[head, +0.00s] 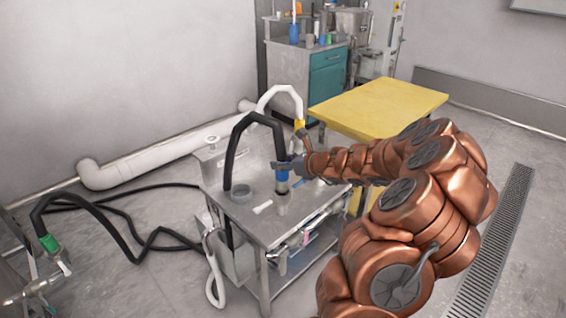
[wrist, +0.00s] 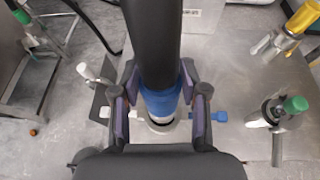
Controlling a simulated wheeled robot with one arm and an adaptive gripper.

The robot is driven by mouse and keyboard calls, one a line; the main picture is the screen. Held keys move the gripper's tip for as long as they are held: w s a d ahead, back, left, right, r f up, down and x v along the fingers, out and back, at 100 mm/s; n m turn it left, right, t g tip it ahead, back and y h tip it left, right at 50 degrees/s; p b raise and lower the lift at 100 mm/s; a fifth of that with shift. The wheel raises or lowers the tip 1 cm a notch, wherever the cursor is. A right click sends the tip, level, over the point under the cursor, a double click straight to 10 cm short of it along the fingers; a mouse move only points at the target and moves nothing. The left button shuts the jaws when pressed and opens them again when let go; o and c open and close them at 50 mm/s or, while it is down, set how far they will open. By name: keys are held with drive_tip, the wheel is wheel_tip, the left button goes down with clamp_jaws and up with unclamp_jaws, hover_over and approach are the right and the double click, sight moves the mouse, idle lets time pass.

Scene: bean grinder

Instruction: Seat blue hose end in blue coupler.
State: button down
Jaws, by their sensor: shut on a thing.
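The blue hose end (head: 282,187) is the blue collar on a black hose (head: 248,122) that arches up from the bench. My gripper (head: 284,168) is shut on it, with one finger on each side in the wrist view (wrist: 161,97). The blue collar also shows there (wrist: 163,101), upright between the fingers.
A yellow fitting (wrist: 303,17) and a green-topped fitting (wrist: 295,104) stand to the right in the wrist view. A white hose (head: 280,92) arches behind the black one. A yellow table (head: 380,105) stands behind my arm. A green-ended hose (head: 48,243) hangs at far left.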

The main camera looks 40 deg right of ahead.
sight(287, 174)
drive_tip(key=shift+f+b, duration=0.95)
drive_tip(key=shift+f, duration=1.25)
idle(0.8)
drive_tip(key=c, duration=0.5)
unclamp_jaws()
drive_tip(key=shift+v, duration=6.05)
